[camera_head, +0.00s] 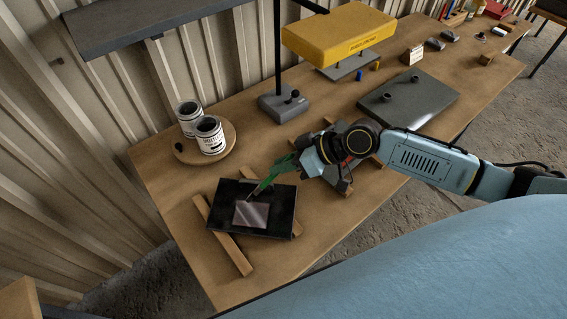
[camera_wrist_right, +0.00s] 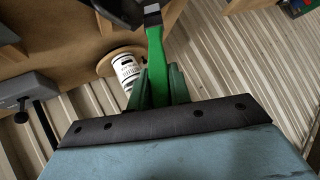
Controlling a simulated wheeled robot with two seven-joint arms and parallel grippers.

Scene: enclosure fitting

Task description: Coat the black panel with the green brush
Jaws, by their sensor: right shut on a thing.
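The black panel (camera_head: 225,218) lies on two wooden strips at the near left of the bench in the head view. A lighter, greyish rectangle shows on its middle. My right gripper (camera_head: 285,166) is shut on the green brush (camera_head: 266,181) above the panel's back right edge. The brush points down and left, its tip over the panel near the lighter patch; I cannot tell whether it touches. In the right wrist view the green brush handle (camera_wrist_right: 156,62) runs up from between the dark green fingers (camera_wrist_right: 158,90), with the dark panel (camera_wrist_right: 121,10) beyond. My left gripper is out of view.
Two labelled cans (camera_head: 209,137) stand on a round wooden board (camera_head: 229,146) behind the panel. A grey lamp base (camera_head: 283,106) with a black post and a yellow box (camera_head: 338,38) stand further back.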

